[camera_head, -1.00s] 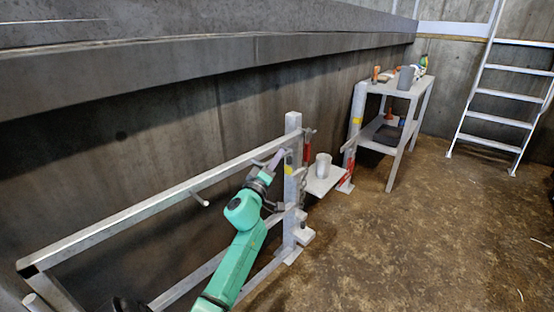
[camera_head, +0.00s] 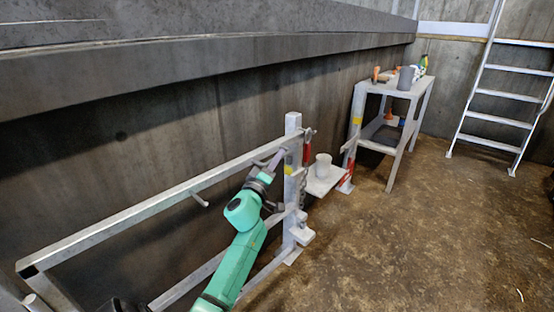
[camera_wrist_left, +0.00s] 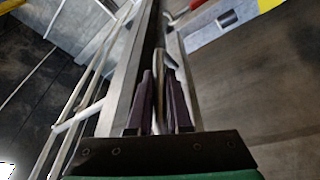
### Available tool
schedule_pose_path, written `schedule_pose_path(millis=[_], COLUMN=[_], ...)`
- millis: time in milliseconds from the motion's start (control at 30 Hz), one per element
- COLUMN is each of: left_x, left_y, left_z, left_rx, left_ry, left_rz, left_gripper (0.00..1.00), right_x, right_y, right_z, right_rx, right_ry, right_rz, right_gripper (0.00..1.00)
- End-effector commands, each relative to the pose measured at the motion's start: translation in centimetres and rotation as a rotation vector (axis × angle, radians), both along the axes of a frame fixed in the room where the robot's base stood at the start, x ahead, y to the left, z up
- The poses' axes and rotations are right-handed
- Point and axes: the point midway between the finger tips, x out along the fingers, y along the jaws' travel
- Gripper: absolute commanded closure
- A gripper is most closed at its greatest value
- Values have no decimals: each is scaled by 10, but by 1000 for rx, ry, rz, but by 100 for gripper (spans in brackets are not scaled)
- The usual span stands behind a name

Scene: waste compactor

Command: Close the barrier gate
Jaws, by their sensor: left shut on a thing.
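The barrier gate (camera_head: 130,222) is a grey metal frame with a long top rail, running from the lower left to an upright post (camera_head: 293,130) with a yellow mark. A short peg sticks out of the rail's middle. My left gripper (camera_head: 274,163) is at the gate's post end, just below the top rail. In the left wrist view my left gripper (camera_wrist_left: 160,105) has its dark fingers shut on a thin metal bar, the gate's handle (camera_wrist_left: 158,70). Whether the rail end touches the post is hard to tell. My right gripper is not in view.
A small shelf with a grey cup (camera_head: 323,160) is beside the post. A grey two-level table (camera_head: 395,88) with several small items stands behind it. A ladder (camera_head: 497,93) leans at the back right.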

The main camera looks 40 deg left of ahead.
Motion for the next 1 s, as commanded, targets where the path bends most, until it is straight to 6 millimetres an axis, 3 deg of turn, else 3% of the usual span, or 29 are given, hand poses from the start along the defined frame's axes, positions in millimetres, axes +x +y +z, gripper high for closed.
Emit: schedule_pose_path(millis=[567, 900, 1000], left_x=[0, 4, 4], left_y=[1, 55, 62], left_z=[-1, -1, -1], left_rx=[-1, -1, -1], left_ry=[3, 0, 1], left_rz=[3, 92, 105], left_gripper=[100, 100, 100], right_x=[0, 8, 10], right_y=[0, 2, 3], right_z=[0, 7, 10], right_rx=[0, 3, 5], right_ry=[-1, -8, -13], right_rz=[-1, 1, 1], right_gripper=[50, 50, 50])
